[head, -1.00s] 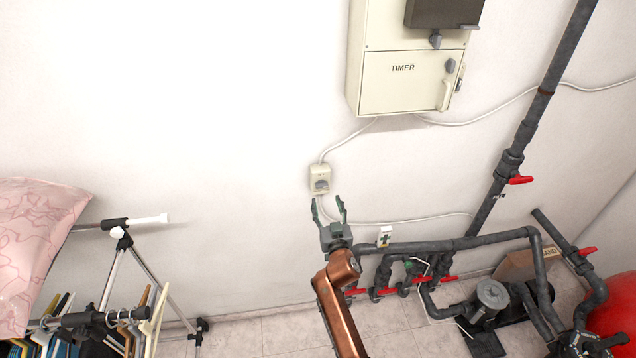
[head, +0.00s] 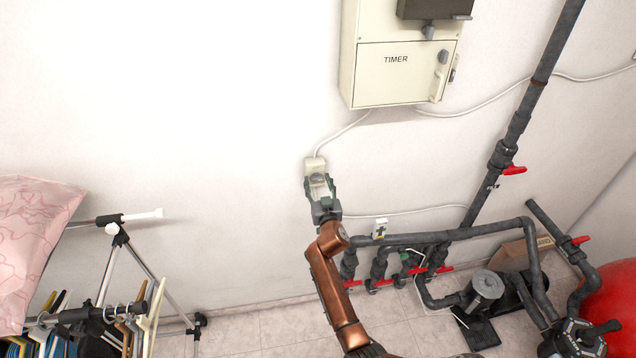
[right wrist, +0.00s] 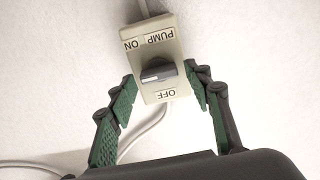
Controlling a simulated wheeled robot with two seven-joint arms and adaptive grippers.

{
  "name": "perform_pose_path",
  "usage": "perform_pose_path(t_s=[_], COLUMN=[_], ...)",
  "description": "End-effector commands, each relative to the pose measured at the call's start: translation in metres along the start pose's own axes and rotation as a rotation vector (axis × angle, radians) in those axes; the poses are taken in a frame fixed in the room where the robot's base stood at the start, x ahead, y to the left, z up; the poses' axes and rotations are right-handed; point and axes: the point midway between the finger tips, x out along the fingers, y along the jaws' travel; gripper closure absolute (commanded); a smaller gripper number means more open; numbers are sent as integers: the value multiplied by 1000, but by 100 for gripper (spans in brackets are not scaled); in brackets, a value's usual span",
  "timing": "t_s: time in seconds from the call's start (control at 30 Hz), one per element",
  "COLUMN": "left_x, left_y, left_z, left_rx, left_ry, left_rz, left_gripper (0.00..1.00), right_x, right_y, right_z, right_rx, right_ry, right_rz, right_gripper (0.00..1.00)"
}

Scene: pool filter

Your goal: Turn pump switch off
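The pump switch (head: 315,165) is a small cream box on the white wall, below the timer cabinet, with a cable running up from it. In the right wrist view the switch box (right wrist: 160,42) shows upside-down labels PUMP, ON and OFF and a dark grey rotary knob (right wrist: 158,73). The knob lies crosswise on the box; which label it points to I cannot tell. My right gripper (head: 319,182) is at the switch. In the wrist view its green-padded fingers (right wrist: 162,96) are spread on either side of the box's lower part, around the knob, not closed on it. My left gripper is not in view.
A cream cabinet marked TIMER (head: 395,75) hangs above right. Grey pipes with red valve handles (head: 514,170) and a pump (head: 487,287) stand at right. A clothes rack (head: 125,245) with a pink cloth (head: 35,235) is at left. The wall left of the switch is bare.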

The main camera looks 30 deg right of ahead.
Motion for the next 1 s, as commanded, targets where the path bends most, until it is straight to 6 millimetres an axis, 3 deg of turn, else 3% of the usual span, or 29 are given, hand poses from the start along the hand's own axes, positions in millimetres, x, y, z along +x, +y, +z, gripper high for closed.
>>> perform_pose_path(t_s=[0.27,0.5,1.0], left_x=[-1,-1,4], left_y=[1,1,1], left_z=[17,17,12], left_rx=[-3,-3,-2], left_ry=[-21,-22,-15], left_rz=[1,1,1], left_gripper=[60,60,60], right_x=[0,0,0], right_y=[0,0,-1], right_z=[0,0,1], right_rx=[0,0,-146], right_ry=[0,0,-1], right_rz=[0,0,0], right_gripper=[75,91,91])
